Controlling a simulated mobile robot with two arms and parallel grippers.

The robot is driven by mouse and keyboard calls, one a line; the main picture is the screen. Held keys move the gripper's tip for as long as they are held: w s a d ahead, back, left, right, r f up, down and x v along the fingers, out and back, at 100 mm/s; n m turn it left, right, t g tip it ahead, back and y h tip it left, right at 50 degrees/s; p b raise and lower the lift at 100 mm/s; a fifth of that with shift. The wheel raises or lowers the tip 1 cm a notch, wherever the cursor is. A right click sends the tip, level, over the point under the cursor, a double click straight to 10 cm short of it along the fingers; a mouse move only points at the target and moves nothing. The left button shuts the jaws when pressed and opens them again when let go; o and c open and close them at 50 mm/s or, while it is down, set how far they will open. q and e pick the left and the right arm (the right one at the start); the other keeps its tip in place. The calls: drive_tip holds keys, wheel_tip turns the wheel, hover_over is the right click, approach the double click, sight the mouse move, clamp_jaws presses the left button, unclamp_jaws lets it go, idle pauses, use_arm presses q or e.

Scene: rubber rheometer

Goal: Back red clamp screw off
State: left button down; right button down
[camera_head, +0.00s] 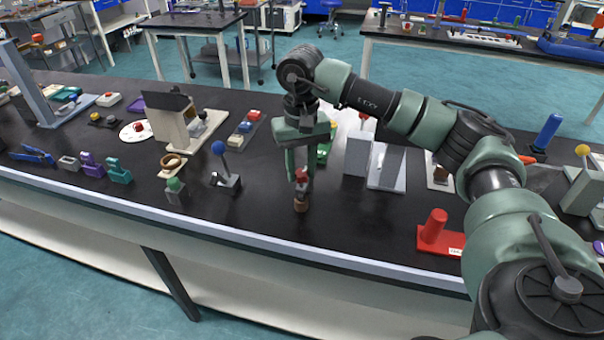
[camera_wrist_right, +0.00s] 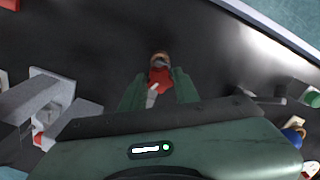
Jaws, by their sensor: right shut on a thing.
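My right gripper (camera_head: 301,168) points down over the front middle of the black bench and is shut on the red clamp screw (camera_head: 302,178). A brown, round piece (camera_head: 301,202) shows directly below the red screw, near the bench top. In the right wrist view, the red screw (camera_wrist_right: 160,76) sits between the two green fingers of the right gripper (camera_wrist_right: 159,86), with a white strip on it. The brown piece (camera_wrist_right: 160,57) shows just past the fingertips. Whether the screw and the brown piece touch is unclear. My left gripper is not in view.
A blue-knobbed lever (camera_head: 219,150) and a green-knobbed block (camera_head: 175,190) stand to the left. Grey blocks (camera_head: 358,155) stand behind, right. A red post on a red base (camera_head: 437,225) stands to the right. The bench front edge (camera_head: 300,250) is close; bench around the brown piece is clear.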

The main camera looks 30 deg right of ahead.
drive_tip(key=shift+n, duration=0.7)
drive_tip(key=shift+f+n, duration=0.1)
drive_tip(key=shift+n, duration=0.9)
drive_tip(key=n, duration=0.2)
drive_tip(key=shift+n+b, duration=0.3)
drive_tip(key=shift+b, duration=0.1)
drive_tip(key=c, duration=1.2)
unclamp_jaws()
